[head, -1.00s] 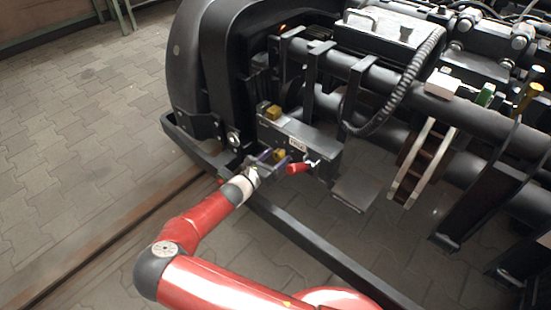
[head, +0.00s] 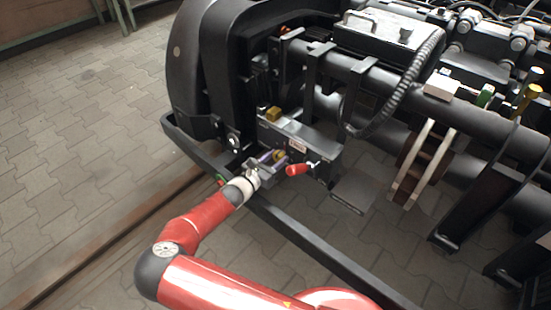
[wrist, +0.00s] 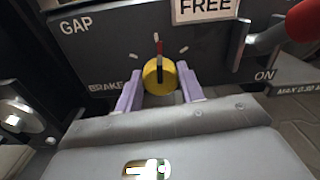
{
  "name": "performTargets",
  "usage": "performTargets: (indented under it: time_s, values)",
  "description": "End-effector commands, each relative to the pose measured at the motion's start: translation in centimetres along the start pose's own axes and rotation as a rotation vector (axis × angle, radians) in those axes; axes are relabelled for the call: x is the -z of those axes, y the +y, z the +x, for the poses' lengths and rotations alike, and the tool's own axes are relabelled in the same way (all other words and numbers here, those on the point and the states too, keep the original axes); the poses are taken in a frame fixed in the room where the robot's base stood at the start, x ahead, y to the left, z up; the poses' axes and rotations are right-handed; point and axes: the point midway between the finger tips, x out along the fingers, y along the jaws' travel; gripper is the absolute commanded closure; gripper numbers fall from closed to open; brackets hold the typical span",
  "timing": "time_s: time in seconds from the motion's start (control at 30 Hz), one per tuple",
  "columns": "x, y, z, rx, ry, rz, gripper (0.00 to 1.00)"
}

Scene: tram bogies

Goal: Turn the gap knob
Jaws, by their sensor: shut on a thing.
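The gap knob (wrist: 159,76) is a round yellow knob with a dark and red pointer bar, on a dark grey panel marked GAP. In the wrist view its pointer stands nearly straight up, close to the upper middle tick mark. My gripper (wrist: 158,80) has its purple fingers on the left and right sides of the knob and is shut on it. In the head view my gripper (head: 271,160) is at the front of the brake box (head: 318,140), and the knob is mostly hidden there.
A red-handled lever (head: 299,169) sticks out just right of my gripper; its metal arm (wrist: 262,40) shows in the wrist view near ON. A FREE label (wrist: 206,8) is above the knob. A dark rail (head: 310,245) runs below the box.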

Motion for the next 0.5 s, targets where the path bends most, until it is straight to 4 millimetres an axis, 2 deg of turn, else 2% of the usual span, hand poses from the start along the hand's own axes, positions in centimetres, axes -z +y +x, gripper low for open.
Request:
performTargets:
  time_s: [0.5]
  values:
    - [0.07, -0.03, -0.03, -0.001, 0.002, 0.449, 0.85]
